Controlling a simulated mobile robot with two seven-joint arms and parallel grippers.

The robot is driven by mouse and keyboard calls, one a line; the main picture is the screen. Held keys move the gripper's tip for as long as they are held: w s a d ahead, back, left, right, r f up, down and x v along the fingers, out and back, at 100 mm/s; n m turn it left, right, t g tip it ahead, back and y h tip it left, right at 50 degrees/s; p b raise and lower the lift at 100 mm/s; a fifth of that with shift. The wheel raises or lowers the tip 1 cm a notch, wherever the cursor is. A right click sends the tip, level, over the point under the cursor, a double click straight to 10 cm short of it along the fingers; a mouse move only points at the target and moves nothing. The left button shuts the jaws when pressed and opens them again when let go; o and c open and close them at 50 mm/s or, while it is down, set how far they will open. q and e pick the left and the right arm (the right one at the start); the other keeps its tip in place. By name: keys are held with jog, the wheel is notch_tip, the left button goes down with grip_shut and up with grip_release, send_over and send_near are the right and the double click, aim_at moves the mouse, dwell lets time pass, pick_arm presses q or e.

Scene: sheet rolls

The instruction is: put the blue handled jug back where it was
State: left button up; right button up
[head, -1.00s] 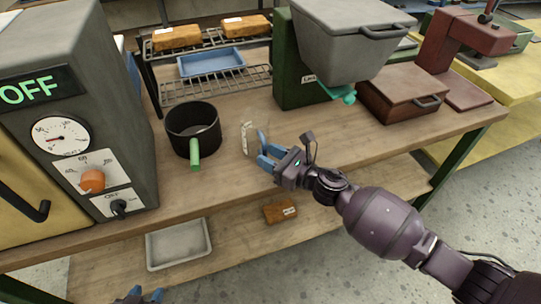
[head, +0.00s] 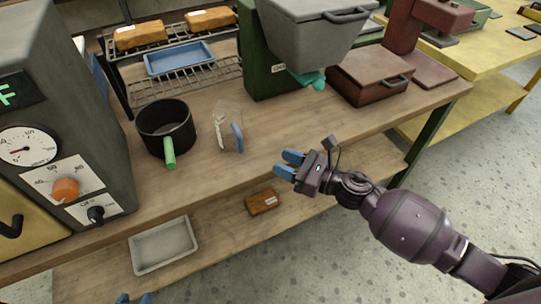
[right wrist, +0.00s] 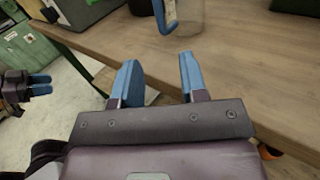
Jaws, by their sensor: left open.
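The jug (head: 225,124), clear with a white marking and a blue handle (head: 237,138), stands upright on the wooden bench between the black pot and the green machine. Its handle faces the bench's front edge. My right gripper (head: 284,164) is open and empty, in front of the jug and to its right, clear of the handle. In the right wrist view the jug (right wrist: 186,22) and its blue handle are beyond the open fingers (right wrist: 157,68). My left gripper (head: 132,298) is open; only its fingertips show at the bottom edge of the head view.
A black pot (head: 164,124) with a green handle stands left of the jug. A grey oven (head: 75,115) is at left; a rack (head: 185,82) with a blue tray (head: 180,58) stands behind. The green machine (head: 262,65) and brown box (head: 368,78) are at right. A lower shelf holds a grey tray (head: 163,246).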

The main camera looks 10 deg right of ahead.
pick_arm(q)
jog(key=shift+w, duration=0.2)
pick_arm(e)
jog(key=shift+s+d, duration=0.35)
jog(key=shift+d, duration=0.05)
pick_arm(q)
jog(key=shift+w+r, duration=0.1)
jog(key=shift+w+r+t+p, duration=0.15)
jog(key=shift+r+p, duration=0.25)
jog(key=shift+r, duration=0.1)
jog(key=shift+w+r+t+p, duration=0.1)
jog(key=shift+r+t+p, duration=0.05)
jog(key=shift+r+p, duration=0.3)
pick_arm(e)
jog(key=s+d+f+n+h, duration=0.6)
jog(key=s+n, duration=0.5)
jog(key=n, duration=0.2)
jog(key=s+d+f+n+h, duration=0.6)
jog(key=s+d+n+h, duration=0.2)
jog(key=s+n, duration=0.3)
jog(key=shift+d+f+n+h, duration=0.35)
jog(key=shift+d+n, duration=0.5)
jog(key=shift+n, duration=0.35)
